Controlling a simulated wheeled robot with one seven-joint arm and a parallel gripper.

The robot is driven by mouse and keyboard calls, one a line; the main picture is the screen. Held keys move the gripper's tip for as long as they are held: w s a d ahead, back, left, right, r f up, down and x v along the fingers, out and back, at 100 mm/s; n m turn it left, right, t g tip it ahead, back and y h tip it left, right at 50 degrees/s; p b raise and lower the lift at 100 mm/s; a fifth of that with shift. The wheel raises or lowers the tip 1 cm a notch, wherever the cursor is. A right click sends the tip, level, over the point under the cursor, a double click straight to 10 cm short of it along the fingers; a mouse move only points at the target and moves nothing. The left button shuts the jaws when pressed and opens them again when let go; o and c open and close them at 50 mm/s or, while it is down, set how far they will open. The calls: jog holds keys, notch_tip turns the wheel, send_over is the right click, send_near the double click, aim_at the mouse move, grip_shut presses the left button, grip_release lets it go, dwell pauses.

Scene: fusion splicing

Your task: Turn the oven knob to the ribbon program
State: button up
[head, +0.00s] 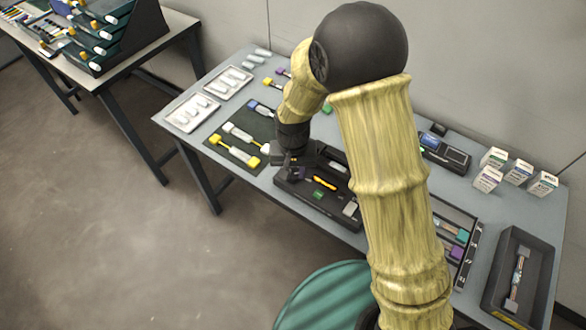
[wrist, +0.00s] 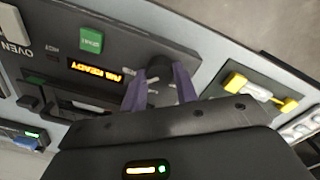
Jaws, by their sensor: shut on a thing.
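The dark oven (head: 335,206) stands on the table; its panel (wrist: 118,45) fills much of the wrist view. The dark round knob (wrist: 160,66) sits between the two purple-grey fingers of my gripper (wrist: 159,84), which is shut on it. Small labels surround the knob, too blurred to read. The amber display (wrist: 95,71) seems to read "RIB READY", its first letters unclear. In the head view my gripper (head: 297,172) is at the oven's left end, and my arm hides part of the oven. The knob's pointer is hidden.
A green button (wrist: 91,41) lies close to the display. A dark mat (head: 238,138) with yellow-ended pieces lies left of the oven. White trays (head: 191,113), small boxes (head: 487,179) and a dark tray (head: 541,253) stand elsewhere on the table.

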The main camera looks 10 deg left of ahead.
aim_at(294, 174)
jog(key=shift+r+m, duration=0.1)
jog(key=shift+m, duration=0.8)
jog(key=o, duration=1)
jog(key=shift+c, duration=0.2)
notch_tip(294, 174, up, 17)
jog(key=shift+r+p, duration=0.15)
jog(key=shift+p, duration=0.3)
